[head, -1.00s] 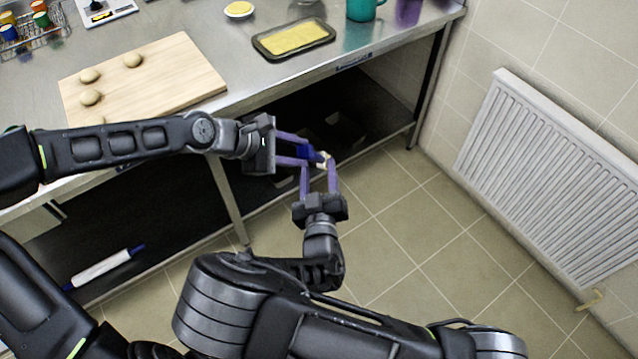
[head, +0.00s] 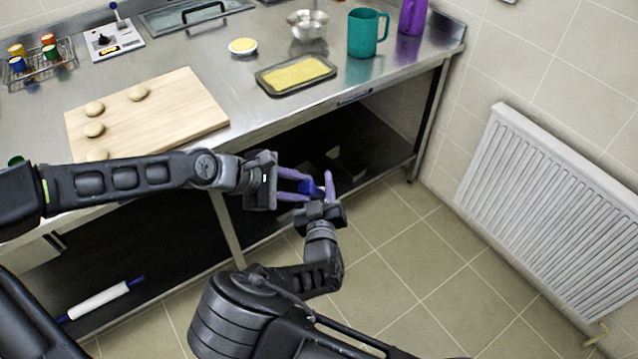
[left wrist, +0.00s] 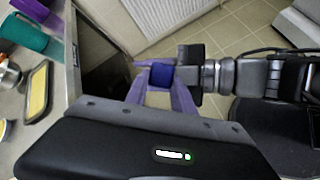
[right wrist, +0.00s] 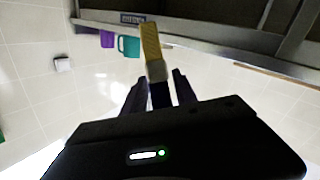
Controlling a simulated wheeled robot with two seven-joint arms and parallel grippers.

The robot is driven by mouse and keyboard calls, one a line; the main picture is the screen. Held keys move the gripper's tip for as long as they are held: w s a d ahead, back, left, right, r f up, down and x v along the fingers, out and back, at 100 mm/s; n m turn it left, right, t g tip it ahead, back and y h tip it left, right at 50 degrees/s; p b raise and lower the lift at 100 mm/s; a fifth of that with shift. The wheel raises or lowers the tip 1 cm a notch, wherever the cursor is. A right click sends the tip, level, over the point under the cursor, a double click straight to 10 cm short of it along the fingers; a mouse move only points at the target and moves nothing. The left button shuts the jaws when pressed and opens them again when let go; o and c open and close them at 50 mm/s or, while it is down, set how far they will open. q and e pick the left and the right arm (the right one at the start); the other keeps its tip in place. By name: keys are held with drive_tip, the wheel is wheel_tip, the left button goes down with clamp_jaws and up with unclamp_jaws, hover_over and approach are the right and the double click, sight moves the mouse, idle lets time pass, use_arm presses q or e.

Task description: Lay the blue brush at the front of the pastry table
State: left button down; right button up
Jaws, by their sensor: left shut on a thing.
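The blue brush (head: 307,187) is in the air in front of the pastry table (head: 215,75), below its top. My left gripper (head: 292,186) is shut on the brush. In the left wrist view, the brush's blue part (left wrist: 162,75) sits between purple fingers. In the right wrist view, its yellow bristles (right wrist: 151,45) and pale ferrule point away from my right gripper (right wrist: 158,92). The right fingers stand on both sides of the dark handle, with gaps showing. My right gripper also shows in the head view (head: 318,190), close in front of the left one.
A wooden board (head: 165,115) with several dough balls covers the table's front left. A tray (head: 297,75) lies near the front edge, right of centre. Bare steel lies between board and tray. A radiator (head: 560,210) is on the right wall.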

use_arm(q)
drive_tip(key=shift+d+r, duration=0.1)
use_arm(e)
drive_tip(key=shift+a, duration=0.15)
clamp_jaws()
use_arm(q)
drive_tip(key=c, duration=1)
unclamp_jaws()
drive_tip(key=v, duration=1.2)
